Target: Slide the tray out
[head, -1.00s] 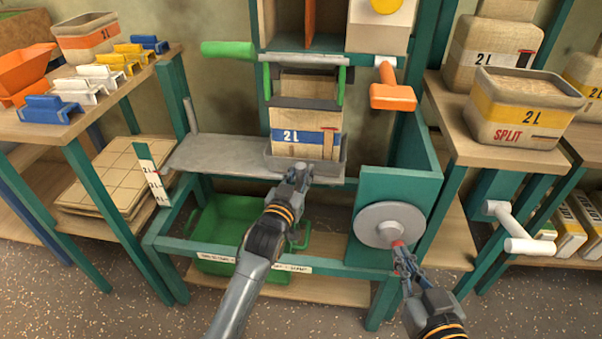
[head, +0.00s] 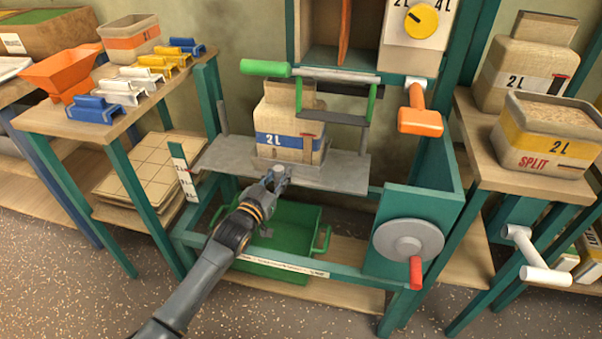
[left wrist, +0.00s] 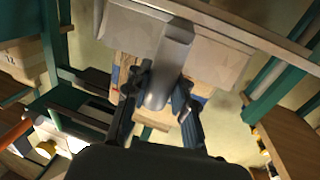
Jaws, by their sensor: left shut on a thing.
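The small grey tray (head: 306,169) sits on a long grey plate (head: 345,172) and carries a tan 2L bag (head: 290,140) with a blue band, standing upright. The bag is left of the middle of the dark clamp frame (head: 345,120). My left gripper (head: 277,179) is at the tray's front. In the left wrist view its fingers (left wrist: 162,105) are on either side of a grey round knob (left wrist: 157,88), shut on it. The knob's joint to the tray is partly hidden in the head view. My right gripper is not in view.
A green bin (head: 290,232) is below the plate. A grey wheel (head: 407,240) with a red handle (head: 416,272) is at right. A table with colored clips (head: 140,75) is at left; the plate's left end is clear.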

